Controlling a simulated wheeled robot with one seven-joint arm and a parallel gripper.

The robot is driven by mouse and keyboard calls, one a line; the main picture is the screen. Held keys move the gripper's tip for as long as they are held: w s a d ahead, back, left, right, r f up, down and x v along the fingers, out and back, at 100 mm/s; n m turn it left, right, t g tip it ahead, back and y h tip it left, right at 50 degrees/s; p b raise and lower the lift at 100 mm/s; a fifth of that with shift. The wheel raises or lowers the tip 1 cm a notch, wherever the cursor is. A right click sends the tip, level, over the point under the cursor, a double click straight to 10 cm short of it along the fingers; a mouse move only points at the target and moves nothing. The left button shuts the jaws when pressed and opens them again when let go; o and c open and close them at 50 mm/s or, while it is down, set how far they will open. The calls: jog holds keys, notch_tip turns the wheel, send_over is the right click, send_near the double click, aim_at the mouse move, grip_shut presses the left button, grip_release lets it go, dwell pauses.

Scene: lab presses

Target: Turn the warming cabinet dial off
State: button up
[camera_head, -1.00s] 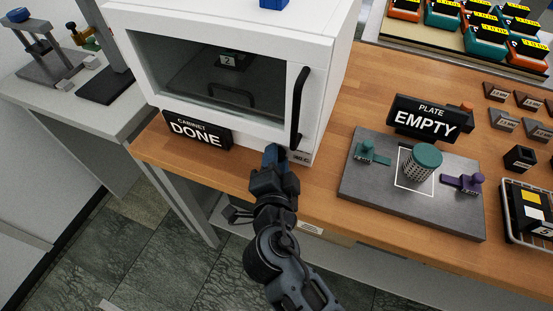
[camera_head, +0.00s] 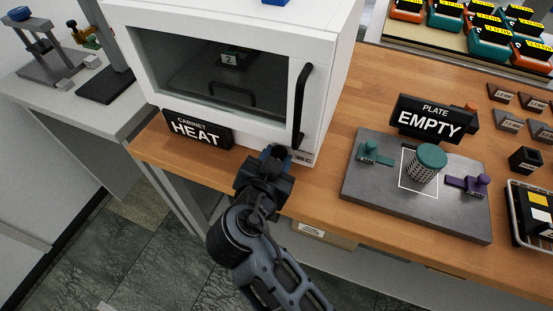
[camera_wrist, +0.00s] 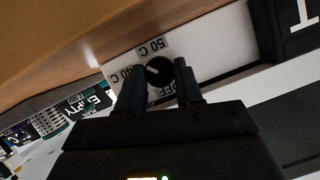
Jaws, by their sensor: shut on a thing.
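The white warming cabinet (camera_head: 315,95) stands on the wooden bench, its glass door closed. Its dark round dial (camera_wrist: 158,70) shows in the wrist view, on a white panel with labels 50 C, 40 C and OFF around it. A light pointer mark shows on the dial; I cannot tell exactly which label it points to. My gripper (camera_head: 275,153) is at the lower front of the cabinet, its two fingers on either side of the dial and shut on it. In the head view the gripper hides the dial. The cabinet sign (camera_head: 197,130) reads HEAT.
Right of the cabinet, a grey plate (camera_head: 370,200) carries a teal perforated cylinder (camera_head: 427,165) and clamps, behind which a sign (camera_head: 431,119) reads PLATE EMPTY. A wire basket (camera_head: 517,215) stands at the far right. The bench's front edge lies under my arm.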

jog(key=n+h, duration=0.2)
jog(key=n, duration=0.1)
jog(key=n+g+h, duration=0.1)
jog(key=shift+a, duration=0.25)
jog(key=n+h, duration=0.2)
jog(key=n, duration=0.2)
jog(key=shift+w+a+f, duration=0.1)
jog(key=shift+f, duration=0.05)
jog(key=shift+h, duration=0.4)
jog(key=o, duration=0.8)
jog(key=shift+c, duration=0.2)
jog(key=b+v, duration=0.2)
jog(key=v, duration=0.5)
jog(key=shift+s+a, duration=0.25)
jog(key=shift+a, duration=0.05)
